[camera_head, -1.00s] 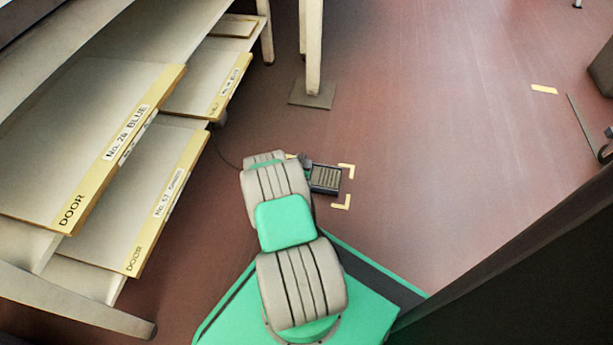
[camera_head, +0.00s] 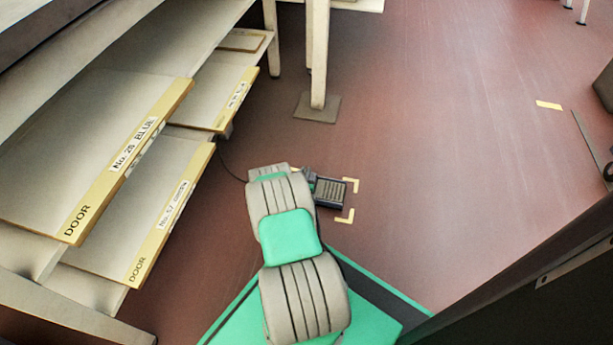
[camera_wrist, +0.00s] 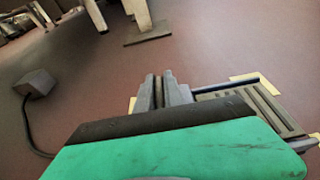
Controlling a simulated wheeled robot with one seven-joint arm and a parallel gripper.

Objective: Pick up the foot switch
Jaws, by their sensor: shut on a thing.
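The foot switch (camera_head: 331,193) is a dark, ribbed pedal in a frame on the red-brown floor, beside yellow corner marks. In the wrist view its ribbed plate (camera_wrist: 262,106) shows at the right, partly hidden by my green and black gripper body. My gripper (camera_head: 309,178) is at the switch's left side, low by the floor. In the wrist view its grey fingers (camera_wrist: 166,92) are close together, shut on the switch. The exact place of the grip is hidden. I see no clear gap between the switch and the floor.
A rack with yellow-edged door panels (camera_head: 150,215) stands at the left. A post with a square foot plate (camera_head: 317,107) stands beyond the switch. A cable runs from a small grey box (camera_wrist: 36,82). A dark panel (camera_head: 530,280) is at the lower right. Floor to the right is open.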

